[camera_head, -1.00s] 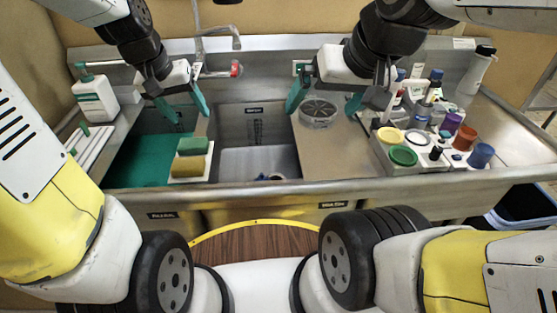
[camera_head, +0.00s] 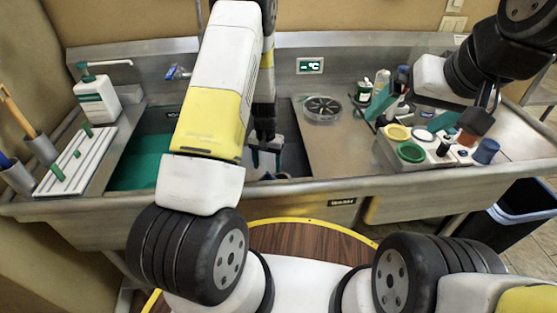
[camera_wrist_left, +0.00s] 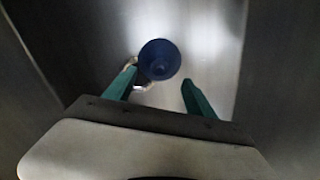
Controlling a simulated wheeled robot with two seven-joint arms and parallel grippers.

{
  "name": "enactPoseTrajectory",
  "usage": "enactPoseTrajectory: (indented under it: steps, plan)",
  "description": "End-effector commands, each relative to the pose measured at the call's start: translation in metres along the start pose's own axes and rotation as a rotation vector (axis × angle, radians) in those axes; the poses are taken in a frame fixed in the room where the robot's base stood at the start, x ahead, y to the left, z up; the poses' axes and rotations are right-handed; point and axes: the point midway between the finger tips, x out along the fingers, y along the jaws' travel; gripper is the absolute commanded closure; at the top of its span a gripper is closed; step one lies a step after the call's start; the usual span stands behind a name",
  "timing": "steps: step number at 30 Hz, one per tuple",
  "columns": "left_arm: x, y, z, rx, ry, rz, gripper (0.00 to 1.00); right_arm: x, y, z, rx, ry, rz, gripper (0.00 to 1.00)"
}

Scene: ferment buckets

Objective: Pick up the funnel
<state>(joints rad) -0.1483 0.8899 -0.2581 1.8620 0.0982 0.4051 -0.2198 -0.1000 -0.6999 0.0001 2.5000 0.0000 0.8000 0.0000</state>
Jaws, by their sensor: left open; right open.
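A dark blue round piece (camera_wrist_left: 160,58), which looks like the funnel seen from above, lies on the steel basin floor in the left wrist view. In the head view only a small bluish bit (camera_head: 283,175) of it may show beside my left gripper. My left gripper (camera_head: 266,158) points down into the middle basin. Its open teal fingers, also in the left wrist view (camera_wrist_left: 159,84), are on either side of the near edge of the blue piece, with nothing between them. My right gripper (camera_head: 408,114) is open above the caddy of small jars at the right.
A pale ring-like object (camera_wrist_left: 138,76) lies against the blue piece, close to the left finger. Steel basin walls rise on both sides. A soap bottle (camera_head: 96,102) stands at left.

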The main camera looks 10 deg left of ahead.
Motion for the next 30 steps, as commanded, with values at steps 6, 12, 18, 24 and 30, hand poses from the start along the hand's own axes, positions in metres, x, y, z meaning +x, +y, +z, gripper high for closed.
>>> enactPoseTrajectory:
  steps: [6, 12, 18, 24, 30]
  plan:
    - [0.03, 0.003, 0.006, -0.001, -0.004, 0.001, 0.36, 0.0, 0.0, 0.0, 0.0, 0.0, 0.0, 0.0]
    - [0.053, 0.003, 0.006, -0.001, -0.001, 0.001, 0.36, 0.0, 0.0, 0.0, 0.0, 0.0, 0.0, 0.0]
    - [0.057, 0.003, 0.006, -0.001, 0.0, 0.001, 0.36, 0.0, 0.0, 0.0, 0.0, 0.0, 0.0, 0.0]
    - [0.056, 0.003, 0.006, -0.001, 0.0, 0.001, 0.59, 0.0, 0.0, 0.0, 0.0, 0.0, 0.0, 0.0]
    - [0.056, 0.003, 0.006, -0.001, 0.0, 0.001, 0.84, 0.0, 0.0, 0.0, 0.0, 0.0, 0.0, 0.0]
